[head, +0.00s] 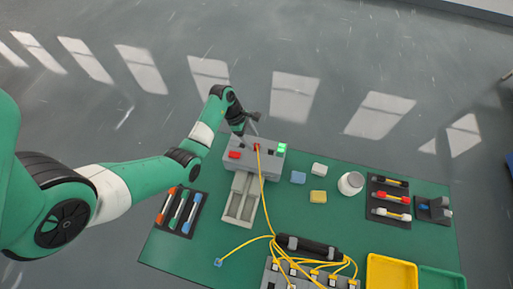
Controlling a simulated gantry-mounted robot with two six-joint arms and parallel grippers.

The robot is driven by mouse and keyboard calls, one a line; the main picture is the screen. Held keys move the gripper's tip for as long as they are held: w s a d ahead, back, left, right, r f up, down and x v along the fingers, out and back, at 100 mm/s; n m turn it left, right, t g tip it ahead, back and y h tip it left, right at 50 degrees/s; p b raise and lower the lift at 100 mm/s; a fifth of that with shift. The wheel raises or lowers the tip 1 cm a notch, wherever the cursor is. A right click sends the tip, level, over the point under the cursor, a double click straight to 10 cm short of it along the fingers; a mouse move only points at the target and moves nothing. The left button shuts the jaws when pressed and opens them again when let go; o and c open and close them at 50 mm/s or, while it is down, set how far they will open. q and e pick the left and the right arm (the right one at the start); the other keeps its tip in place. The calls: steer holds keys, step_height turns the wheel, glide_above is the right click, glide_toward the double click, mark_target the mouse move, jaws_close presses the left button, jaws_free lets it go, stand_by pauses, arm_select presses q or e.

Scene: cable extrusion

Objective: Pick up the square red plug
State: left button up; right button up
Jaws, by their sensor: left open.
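A small red block (235,154) sits on the left part of the grey box (246,167). A second small red piece (257,147) sits near the middle of the box's top, at the upper end of a yellow cable (262,185). I cannot tell from this view which red piece is the square plug. My left gripper (249,133) is open, pointing down over the back of the box, close to the red piece on the cable. Whether its fingers touch anything is too small to tell. My right gripper is out of view.
A green piece (282,148) is at the box's right end. Blue, white and yellow blocks and a white round container (350,183) stand to the right. Other yellow cables lead to a front rack (312,277). A tool tray (181,213) lies left.

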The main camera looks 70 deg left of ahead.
mark_target(256, 145)
arm_select(q)
steer(key=b+x, duration=0.1)
steer(key=x, duration=0.3)
steer(key=shift+s, duration=0.1)
steer(key=shift+a, duration=0.1)
jaws_close()
